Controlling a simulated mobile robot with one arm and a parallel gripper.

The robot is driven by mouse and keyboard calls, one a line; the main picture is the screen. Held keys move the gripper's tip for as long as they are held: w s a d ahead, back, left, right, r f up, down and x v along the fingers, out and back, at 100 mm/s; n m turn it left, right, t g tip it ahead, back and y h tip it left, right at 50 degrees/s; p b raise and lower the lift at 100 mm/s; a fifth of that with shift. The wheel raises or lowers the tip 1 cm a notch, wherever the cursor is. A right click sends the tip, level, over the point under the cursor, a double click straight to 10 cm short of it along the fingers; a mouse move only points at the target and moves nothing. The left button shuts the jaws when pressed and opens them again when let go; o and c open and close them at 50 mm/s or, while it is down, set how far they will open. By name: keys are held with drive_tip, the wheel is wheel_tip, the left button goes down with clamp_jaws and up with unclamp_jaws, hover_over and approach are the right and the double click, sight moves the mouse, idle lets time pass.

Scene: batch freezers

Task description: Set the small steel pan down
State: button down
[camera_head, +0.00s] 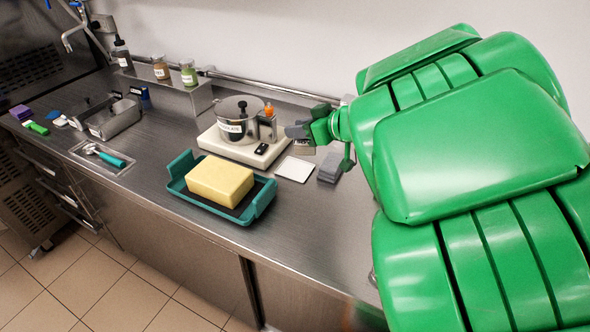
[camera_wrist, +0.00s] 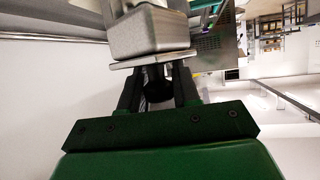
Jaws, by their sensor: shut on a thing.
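The small steel pan (camera_wrist: 150,34) shows in the wrist view as a brushed metal box with a flat rim, just beyond my fingertips. In the head view my gripper (camera_head: 303,132) is above the counter, right of a lidded steel pot (camera_head: 232,129). Only a small grey part shows at its tip there, and the pan's shape is mostly hidden. I cannot tell its height above the counter.
The pot stands on a white scale (camera_head: 222,146). A white card (camera_head: 296,168) and a grey block (camera_head: 331,166) lie below my gripper. A teal tray (camera_head: 179,186) holds a yellow block (camera_head: 220,181). The right front counter (camera_head: 320,225) is clear.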

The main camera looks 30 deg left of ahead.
sight(301, 145)
wheel_tip(301, 145, down, 4)
drive_tip(key=shift+d+f, duration=0.1)
drive_tip(key=shift+w+f, duration=0.25)
drive_tip(key=shift+f, duration=0.2)
drive_tip(key=shift+w+a+f, duration=1.4)
drive_tip(key=shift+w+f, duration=0.2)
drive_tip(key=shift+w, duration=0.15)
drive_tip(key=shift+w+a+f, duration=1.45)
drive_tip(key=shift+w+f, duration=0.15)
drive_tip(key=shift+w, duration=0.15)
drive_tip(key=shift+w+a+f, duration=1.4)
drive_tip(key=shift+w+f, duration=0.2)
drive_tip(key=shift+w, duration=0.15)
drive_tip(key=shift+w+a+f, duration=0.1)
drive_tip(key=shift+f, duration=1.55)
drive_tip(key=shift+f, duration=0.1)
